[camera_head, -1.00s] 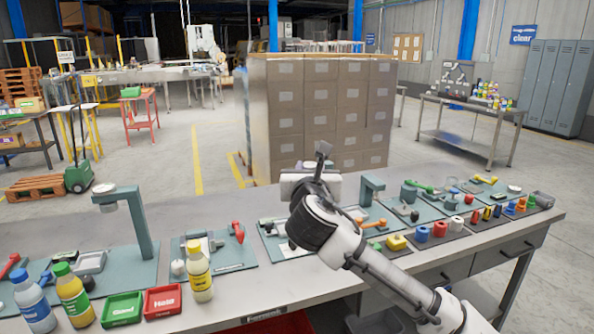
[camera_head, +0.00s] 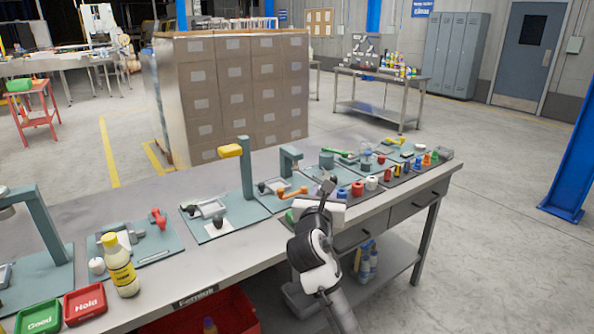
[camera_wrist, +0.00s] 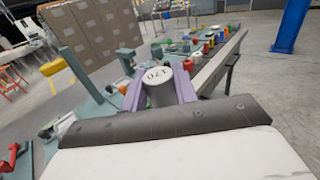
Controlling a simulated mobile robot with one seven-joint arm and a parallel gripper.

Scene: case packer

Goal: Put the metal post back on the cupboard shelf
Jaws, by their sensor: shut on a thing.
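My gripper (camera_wrist: 160,84) has its two purple fingers shut on the metal post (camera_wrist: 158,72), a short grey cylinder with a pale round end marked with dark figures. In the head view my gripper (camera_head: 327,188) is near the front edge of the workbench, and the post is too small there to make out clearly. A cupboard shelf cannot be picked out with certainty. Grey lockers (camera_head: 449,55), closed, stand against the back wall.
The workbench (camera_head: 160,292) carries teal mats, a yellow-topped stand (camera_head: 246,175), a yellow bottle (camera_head: 121,268) and green and red trays. Bottles stand on its lower shelf (camera_head: 395,262). Stacked cartons (camera_head: 240,95) are behind it. Floor at right is clear up to a blue pillar (camera_head: 570,120).

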